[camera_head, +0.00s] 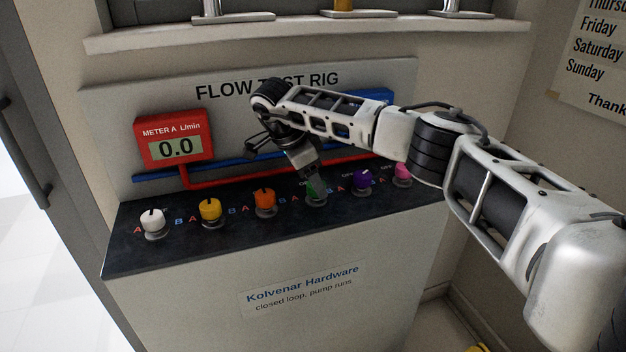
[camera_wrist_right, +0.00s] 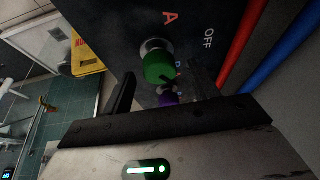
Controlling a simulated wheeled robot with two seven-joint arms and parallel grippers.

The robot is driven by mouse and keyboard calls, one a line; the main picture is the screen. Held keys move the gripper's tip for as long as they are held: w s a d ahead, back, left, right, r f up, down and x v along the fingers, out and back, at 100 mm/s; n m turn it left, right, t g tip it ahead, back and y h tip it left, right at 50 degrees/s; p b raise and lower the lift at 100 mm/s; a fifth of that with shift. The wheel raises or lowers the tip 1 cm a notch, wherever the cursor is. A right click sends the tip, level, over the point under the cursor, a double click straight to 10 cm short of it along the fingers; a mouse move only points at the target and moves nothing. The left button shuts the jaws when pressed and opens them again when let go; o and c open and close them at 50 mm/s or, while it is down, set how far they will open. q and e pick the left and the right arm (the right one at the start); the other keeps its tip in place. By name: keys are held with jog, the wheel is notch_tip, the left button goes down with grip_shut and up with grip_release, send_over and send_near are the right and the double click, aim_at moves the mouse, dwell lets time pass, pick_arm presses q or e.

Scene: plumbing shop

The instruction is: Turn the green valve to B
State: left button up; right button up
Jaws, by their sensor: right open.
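The green valve (camera_head: 315,192) is a round knob on the dark sloping panel, between the orange and purple knobs. In the right wrist view the green valve (camera_wrist_right: 158,67) shows ahead of the fingers, with a red A on one side, OFF beside it and a partly hidden blue letter on the other side. Its pointer direction is hard to tell. My right gripper (camera_head: 311,175) reaches down over the green valve and partly hides it. In the wrist view its open fingers (camera_wrist_right: 160,88) lie either side of the knob's line; contact is not clear. My left gripper is not in view.
White (camera_head: 152,220), yellow (camera_head: 210,209), orange (camera_head: 265,199), purple (camera_head: 363,179) and pink (camera_head: 402,173) knobs share the panel (camera_head: 190,246). The red meter A (camera_head: 174,138) reads 0.0. Red and blue pipes run behind the knobs. My right arm hides much of the blue meter (camera_head: 376,97).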

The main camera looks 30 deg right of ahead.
jog(key=v, duration=1.5)
jog(key=shift+r, duration=0.1)
